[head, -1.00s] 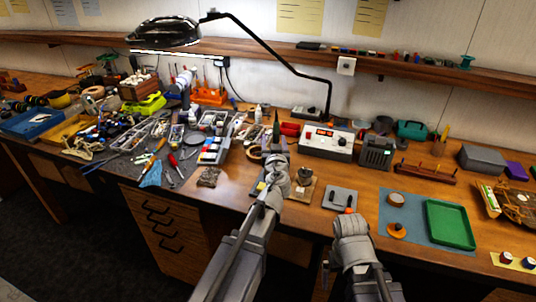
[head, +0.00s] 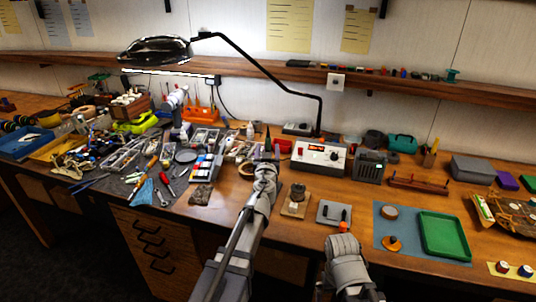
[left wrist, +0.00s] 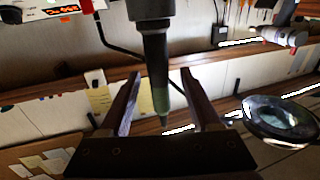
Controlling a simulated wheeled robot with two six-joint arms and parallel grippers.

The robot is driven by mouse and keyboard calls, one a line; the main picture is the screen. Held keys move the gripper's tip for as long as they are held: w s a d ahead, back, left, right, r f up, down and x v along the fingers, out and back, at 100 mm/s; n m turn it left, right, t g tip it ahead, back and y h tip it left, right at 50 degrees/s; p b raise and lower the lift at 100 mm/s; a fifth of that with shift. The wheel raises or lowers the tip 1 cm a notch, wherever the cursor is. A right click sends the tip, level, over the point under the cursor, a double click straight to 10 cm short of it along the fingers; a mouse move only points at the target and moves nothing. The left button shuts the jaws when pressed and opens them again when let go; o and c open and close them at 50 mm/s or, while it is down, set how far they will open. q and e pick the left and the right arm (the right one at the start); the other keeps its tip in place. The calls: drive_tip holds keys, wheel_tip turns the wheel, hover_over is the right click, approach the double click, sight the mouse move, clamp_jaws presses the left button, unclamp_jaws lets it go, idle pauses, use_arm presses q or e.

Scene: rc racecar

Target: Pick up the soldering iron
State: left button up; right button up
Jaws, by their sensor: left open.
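The soldering iron appears to be the dark rod with a greenish tapered end (left wrist: 160,75), seen in the left wrist view, where the picture is upside down. In the head view its dark upper part (head: 267,138) stands upright above my left gripper (head: 266,154). My left gripper, also in the left wrist view (left wrist: 158,105), is open, with one finger on each side of the rod. I cannot tell whether they touch it. The rod's lower part is hidden behind the gripper in the head view. My right gripper (head: 343,240) is low in the head view; its fingers cannot be made out.
A white station with a red display (head: 320,155) stands right of the rod. A tape roll (head: 246,170) lies left of my left gripper. A small stand (head: 296,198) and a grey plate (head: 333,212) are nearer. A black lamp (head: 155,50) arches above. Tools crowd the left.

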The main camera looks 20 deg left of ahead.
use_arm(q)
drive_tip(key=x, duration=0.4)
drive_tip(key=shift+s, duration=0.1)
drive_tip(key=shift+c, duration=0.3)
clamp_jaws()
